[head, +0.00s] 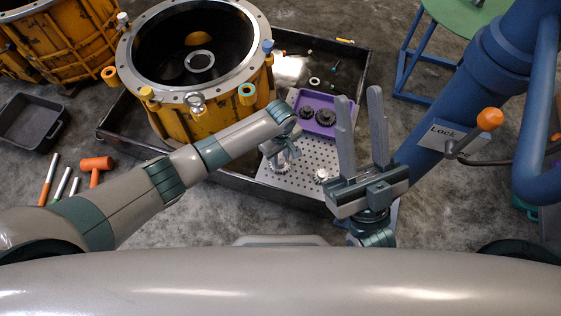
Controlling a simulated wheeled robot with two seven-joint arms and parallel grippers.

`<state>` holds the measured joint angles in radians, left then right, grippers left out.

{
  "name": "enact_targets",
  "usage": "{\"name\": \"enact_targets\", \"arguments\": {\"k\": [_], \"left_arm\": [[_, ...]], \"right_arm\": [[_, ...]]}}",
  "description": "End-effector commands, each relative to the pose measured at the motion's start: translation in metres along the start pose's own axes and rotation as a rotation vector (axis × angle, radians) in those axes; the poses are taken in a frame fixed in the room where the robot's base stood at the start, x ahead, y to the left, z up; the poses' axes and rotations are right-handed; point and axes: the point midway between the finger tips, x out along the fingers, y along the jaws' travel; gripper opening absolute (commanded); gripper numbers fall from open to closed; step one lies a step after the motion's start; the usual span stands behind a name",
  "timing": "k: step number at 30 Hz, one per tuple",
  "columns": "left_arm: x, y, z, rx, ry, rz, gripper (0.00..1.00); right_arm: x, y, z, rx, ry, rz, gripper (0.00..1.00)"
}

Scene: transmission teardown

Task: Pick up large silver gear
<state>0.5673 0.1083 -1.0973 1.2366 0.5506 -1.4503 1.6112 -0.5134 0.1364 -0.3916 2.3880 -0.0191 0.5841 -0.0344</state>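A large silver gear (281,169) sits on the perforated metal plate, partly hidden by my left gripper. My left gripper (281,158) points down at this gear, right over it. Its fingers are small and partly covered by the wrist, so I cannot tell whether they grip the gear. A smaller silver gear (321,174) stands on the plate to the right. My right gripper (361,98) is raised, with its two long fingers apart and nothing between them.
A purple tray (318,129) with dark gears lies behind the perforated plate (296,184). A yellow housing (183,122) stands in the black-edged tray at left. A blue post with an orange-knobbed lever (490,119) is at right. An orange mallet (96,164) lies on the floor.

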Motion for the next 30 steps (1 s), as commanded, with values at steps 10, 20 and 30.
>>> {"name": "enact_targets", "arguments": {"k": [10,20,30], "left_arm": [[-0.001,0.001,0.0,0.0,0.0,0.002,0.0],[-0.015,0.001,0.0,0.001,0.0,0.003,0.0],[-0.064,0.001,0.0,0.001,-0.001,0.004,0.0]], "right_arm": [[0.0,0.0,0.0,0.0,-0.001,0.0,0.31],[0.003,-0.003,0.003,0.005,-0.038,0.0,0.31],[-0.033,-0.026,0.042,0.057,-0.342,0.003,0.31]]}}
